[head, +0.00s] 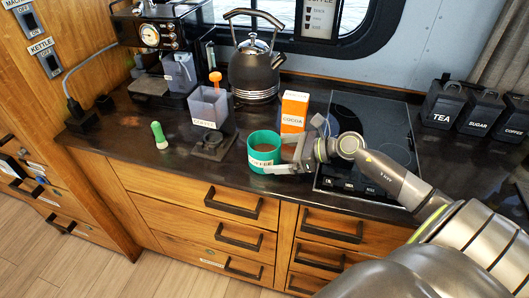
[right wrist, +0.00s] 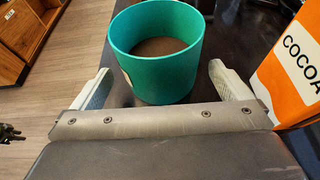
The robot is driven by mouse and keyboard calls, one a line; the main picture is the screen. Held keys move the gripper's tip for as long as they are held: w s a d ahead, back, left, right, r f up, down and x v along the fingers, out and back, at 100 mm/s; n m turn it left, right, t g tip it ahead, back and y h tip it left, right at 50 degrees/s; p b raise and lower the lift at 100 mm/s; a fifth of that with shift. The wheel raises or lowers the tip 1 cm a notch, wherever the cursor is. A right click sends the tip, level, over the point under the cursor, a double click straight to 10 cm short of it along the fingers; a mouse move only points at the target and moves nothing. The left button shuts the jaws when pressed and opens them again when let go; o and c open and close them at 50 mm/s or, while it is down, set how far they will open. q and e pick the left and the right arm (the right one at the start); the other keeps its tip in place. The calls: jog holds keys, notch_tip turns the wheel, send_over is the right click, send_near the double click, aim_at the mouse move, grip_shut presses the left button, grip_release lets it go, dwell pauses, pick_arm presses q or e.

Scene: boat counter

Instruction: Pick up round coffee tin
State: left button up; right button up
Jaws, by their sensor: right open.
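The round coffee tin (head: 262,148) is a teal open cylinder with a coffee label and brown contents. It stands upright near the counter's front edge. In the right wrist view the tin (right wrist: 155,65) stands just ahead of my right gripper. My right gripper (head: 277,155) reaches in from the right at the tin. Its two fingers (right wrist: 160,85) are spread wide, one on each side of the tin's near part, with no clear grip on it.
An orange and white cocoa box (head: 294,114) stands close behind the gripper, and its side (right wrist: 293,65) is near the right finger. A cooktop (head: 372,140) lies to the right.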

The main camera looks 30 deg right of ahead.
jog(key=shift+p+x, duration=0.4)
jog(key=shift+x, duration=1.3)
jog(key=c, duration=1.2)
